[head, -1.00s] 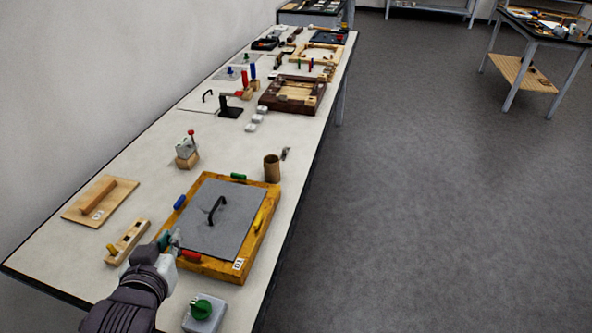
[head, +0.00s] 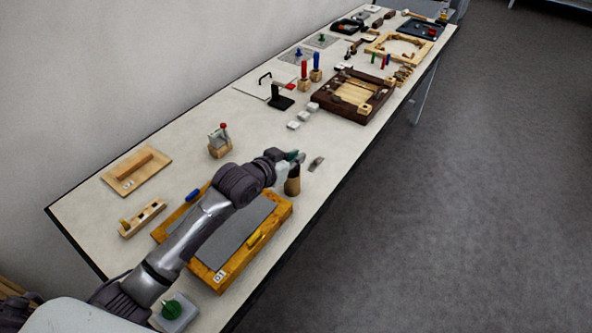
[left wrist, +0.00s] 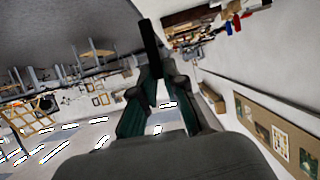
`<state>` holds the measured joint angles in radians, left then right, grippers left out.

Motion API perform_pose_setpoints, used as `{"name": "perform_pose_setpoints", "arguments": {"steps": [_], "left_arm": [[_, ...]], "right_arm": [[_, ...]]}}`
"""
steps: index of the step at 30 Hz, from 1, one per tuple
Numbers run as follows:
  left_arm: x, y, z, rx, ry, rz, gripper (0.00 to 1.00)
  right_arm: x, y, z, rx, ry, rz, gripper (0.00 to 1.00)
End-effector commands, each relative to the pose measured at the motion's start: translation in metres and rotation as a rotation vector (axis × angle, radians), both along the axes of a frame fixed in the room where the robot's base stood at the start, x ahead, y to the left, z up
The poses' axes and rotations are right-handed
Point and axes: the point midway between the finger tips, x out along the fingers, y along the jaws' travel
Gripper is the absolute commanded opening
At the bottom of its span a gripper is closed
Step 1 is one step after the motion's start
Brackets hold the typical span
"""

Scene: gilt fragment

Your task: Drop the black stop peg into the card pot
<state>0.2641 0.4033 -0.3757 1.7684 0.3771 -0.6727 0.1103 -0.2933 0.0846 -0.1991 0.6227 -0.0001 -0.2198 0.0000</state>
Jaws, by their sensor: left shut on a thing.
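The black stop peg (left wrist: 150,42) shows in the left wrist view as a dark bar, held between the green fingertips of my left gripper (left wrist: 157,78). In the head view my left gripper (head: 291,157) is at the top of the card pot (head: 293,185), a brown open cylinder standing on the table just beyond the yellow-framed board. The gripper covers the pot's mouth. I cannot tell in the head view whether the peg is over or inside the rim. My right gripper is not in view.
My left arm crosses above the yellow-framed board (head: 222,280) with its grey plate (head: 226,247). A small grey metal piece (head: 316,164) lies right of the pot, near the table edge. A block with a red-topped lever (head: 220,146) stands to the left. White blocks (head: 293,125) lie farther back.

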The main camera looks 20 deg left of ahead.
Motion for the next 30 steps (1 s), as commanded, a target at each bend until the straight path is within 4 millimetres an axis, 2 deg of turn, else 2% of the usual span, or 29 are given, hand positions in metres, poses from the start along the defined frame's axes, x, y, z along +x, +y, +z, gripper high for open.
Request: {"name": "perform_pose_setpoints", "arguments": {"steps": [1, 3, 8, 14, 24, 30], "left_arm": [[0.018, 0.012, 0.014, 0.007, 0.000, 0.003, 0.00], [0.036, 0.025, 0.018, 0.005, 0.000, 0.005, 0.00], [0.054, 0.041, 0.021, 0.001, 0.003, 0.015, 0.00], [0.057, 0.044, 0.009, 0.000, 0.004, 0.018, 0.00], [0.056, 0.044, -0.031, -0.001, 0.004, 0.018, 0.00], [0.056, 0.044, -0.041, -0.001, 0.004, 0.018, 0.00]], "right_arm": [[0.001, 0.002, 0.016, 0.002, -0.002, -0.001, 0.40], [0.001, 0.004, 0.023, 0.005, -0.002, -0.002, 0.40], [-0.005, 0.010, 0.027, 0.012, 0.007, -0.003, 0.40], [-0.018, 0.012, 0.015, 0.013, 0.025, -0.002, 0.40], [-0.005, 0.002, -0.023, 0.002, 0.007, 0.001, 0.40], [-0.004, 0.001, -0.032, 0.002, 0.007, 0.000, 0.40]]}}
